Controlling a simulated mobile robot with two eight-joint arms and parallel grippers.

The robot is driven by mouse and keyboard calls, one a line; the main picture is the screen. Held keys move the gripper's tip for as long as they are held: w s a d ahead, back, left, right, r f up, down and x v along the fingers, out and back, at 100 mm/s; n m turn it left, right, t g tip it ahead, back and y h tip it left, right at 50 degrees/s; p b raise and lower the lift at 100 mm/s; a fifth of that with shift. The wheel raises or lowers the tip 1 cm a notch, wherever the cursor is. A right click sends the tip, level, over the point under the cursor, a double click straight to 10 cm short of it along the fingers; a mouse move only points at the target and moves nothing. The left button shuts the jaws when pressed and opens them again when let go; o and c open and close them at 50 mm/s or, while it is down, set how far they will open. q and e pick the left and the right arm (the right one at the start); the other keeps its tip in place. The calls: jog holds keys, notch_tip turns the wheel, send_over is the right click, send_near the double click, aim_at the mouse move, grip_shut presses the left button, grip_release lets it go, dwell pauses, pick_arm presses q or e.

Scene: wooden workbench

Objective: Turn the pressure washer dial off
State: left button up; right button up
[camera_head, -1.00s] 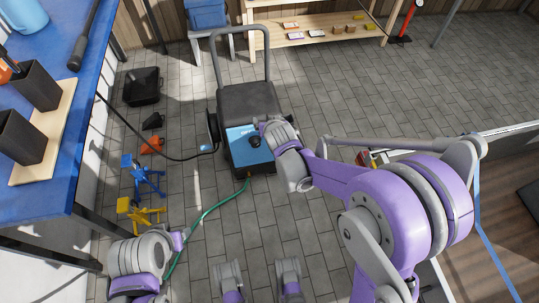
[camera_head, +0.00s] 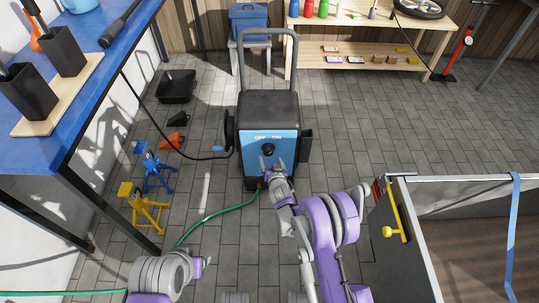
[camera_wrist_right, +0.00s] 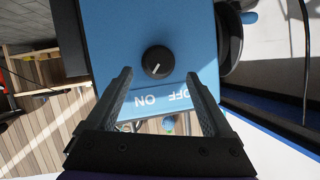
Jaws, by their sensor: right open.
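The pressure washer (camera_head: 254,141) stands upright on the floor, with a blue front panel marked OFF and ON. Its round black dial (camera_head: 268,149) sits below these labels. In the right wrist view the dial (camera_wrist_right: 158,61) shows a white mark pointing down and left, toward the ON side; the labels appear upside down there. My right gripper (camera_head: 274,165) is open in front of the panel, just below the dial in the head view. In the wrist view its fingers (camera_wrist_right: 160,76) are spread to either side of the dial, apart from it.
A green hose (camera_head: 222,212) runs from the washer's base across the floor. Blue (camera_head: 158,174) and yellow (camera_head: 143,210) stands are left of it. A blue workbench (camera_head: 95,75) is at the left, a grey-walled crate (camera_head: 385,225) at the right. A wooden shelf (camera_head: 350,62) stands behind.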

aim_at(269, 154)
jog(key=b+x, duration=0.1)
jog(key=x, duration=0.5)
jog(key=shift+w+f, duration=0.15)
jog(key=shift+w, duration=0.2)
